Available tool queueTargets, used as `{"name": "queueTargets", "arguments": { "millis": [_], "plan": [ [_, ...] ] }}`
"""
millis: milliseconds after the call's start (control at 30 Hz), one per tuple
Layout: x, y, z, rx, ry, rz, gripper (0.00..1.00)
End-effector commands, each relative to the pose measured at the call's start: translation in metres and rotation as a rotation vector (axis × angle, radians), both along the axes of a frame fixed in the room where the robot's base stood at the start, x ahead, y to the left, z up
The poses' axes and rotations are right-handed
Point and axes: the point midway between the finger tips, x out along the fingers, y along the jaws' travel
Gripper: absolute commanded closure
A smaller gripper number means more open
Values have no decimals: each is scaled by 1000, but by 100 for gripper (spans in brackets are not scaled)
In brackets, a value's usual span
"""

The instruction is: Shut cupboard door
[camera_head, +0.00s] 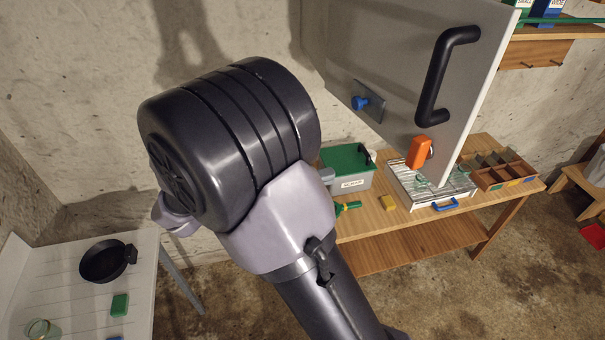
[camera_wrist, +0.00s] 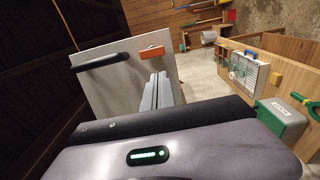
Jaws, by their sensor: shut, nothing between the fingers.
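The cupboard door is a pale grey panel (camera_head: 400,45) at the upper right of the head view, standing out over the workbench. It carries a black bar handle (camera_head: 440,75) and an orange catch (camera_head: 419,152) near its lower corner. In the wrist view the door (camera_wrist: 115,90) is left of centre, with its handle (camera_wrist: 101,61) and orange catch (camera_wrist: 150,51). My gripper's grey fingers (camera_wrist: 160,90) are shut and empty, overlapping the door's right side in the picture. I cannot tell whether they touch it. The head view shows my arm, but not my fingertips.
Below the door, a wooden workbench (camera_head: 410,245) holds a green-lidded box (camera_head: 346,168), a white rack with a blue handle (camera_head: 440,190) and a divided wooden tray (camera_head: 500,170). A white table (camera_head: 70,290) with a black pan (camera_head: 103,262) stands lower left. Open floor lies at right.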

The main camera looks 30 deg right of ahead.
Motion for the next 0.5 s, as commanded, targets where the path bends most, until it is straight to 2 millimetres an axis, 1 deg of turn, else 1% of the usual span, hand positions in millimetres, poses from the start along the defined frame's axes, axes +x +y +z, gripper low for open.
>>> {"name": "queueTargets", "arguments": {
  "millis": [33, 100, 300, 400, 500],
  "plan": [
    [-3, -11, -1, 0, 1, -3, 100],
    [-6, -26, 0, 1, 1, -4, 100],
    [-13, -65, 1, 1, 1, -4, 100],
    [-15, -78, 1, 1, 1, -3, 100],
    [-17, -86, 0, 1, 2, -2, 100]
  ]
}}
